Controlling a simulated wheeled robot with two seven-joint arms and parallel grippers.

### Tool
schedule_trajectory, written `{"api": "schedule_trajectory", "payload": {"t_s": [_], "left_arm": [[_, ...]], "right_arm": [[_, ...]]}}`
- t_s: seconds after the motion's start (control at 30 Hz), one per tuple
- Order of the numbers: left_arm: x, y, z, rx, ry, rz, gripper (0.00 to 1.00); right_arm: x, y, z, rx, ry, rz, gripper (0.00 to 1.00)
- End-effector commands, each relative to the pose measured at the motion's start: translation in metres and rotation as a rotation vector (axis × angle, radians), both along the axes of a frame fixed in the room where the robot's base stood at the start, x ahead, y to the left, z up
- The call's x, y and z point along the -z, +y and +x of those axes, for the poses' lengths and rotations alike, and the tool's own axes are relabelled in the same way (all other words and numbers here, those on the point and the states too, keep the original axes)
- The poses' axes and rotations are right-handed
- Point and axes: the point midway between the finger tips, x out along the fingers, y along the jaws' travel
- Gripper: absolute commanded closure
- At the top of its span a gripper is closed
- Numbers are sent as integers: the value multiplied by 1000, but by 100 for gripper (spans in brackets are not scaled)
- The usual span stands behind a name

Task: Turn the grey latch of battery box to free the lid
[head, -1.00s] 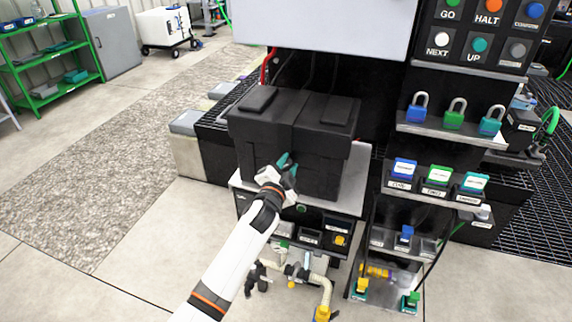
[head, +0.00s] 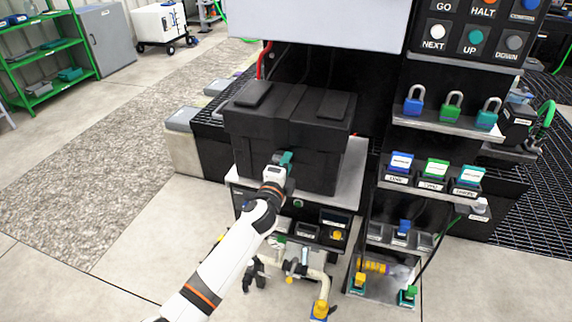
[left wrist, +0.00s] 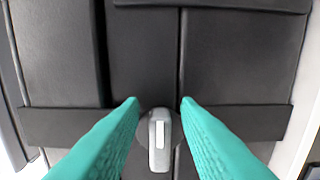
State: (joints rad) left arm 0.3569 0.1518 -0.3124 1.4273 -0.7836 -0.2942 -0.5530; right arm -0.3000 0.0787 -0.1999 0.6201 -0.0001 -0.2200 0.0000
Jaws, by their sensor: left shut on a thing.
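The black battery box (head: 318,135) stands on a grey shelf in the middle of the head view. My left gripper (head: 285,160), with teal fingers, is at the box's front face. In the left wrist view the grey latch (left wrist: 159,140) lies between the teal fingers (left wrist: 160,105), on a round dark base at the band across the box front. The latch is long and upright in that view. The gripper is shut on it. In the head view the fingers hide the latch. The lid (head: 280,108) sits on the box. My right gripper is not in view.
Under the box is a shelf (head: 350,175) with a panel and pipe fittings below. To the right stand a button panel (head: 475,40), several padlocks and labelled blocks on shelves. The floor at left is open.

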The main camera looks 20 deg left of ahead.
Motion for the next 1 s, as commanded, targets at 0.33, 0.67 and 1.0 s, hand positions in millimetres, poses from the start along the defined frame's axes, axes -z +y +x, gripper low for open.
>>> {"api": "schedule_trajectory", "payload": {"t_s": [0.33, 0.67, 1.0], "left_arm": [[1, 5, 1, -10, 2, 25, 100], [0, 7, 1, -14, 1, 26, 65], [1, 3, 0, -5, 0, 23, 65]], "right_arm": [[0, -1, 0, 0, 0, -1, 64], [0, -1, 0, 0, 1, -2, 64], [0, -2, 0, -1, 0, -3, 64]]}}
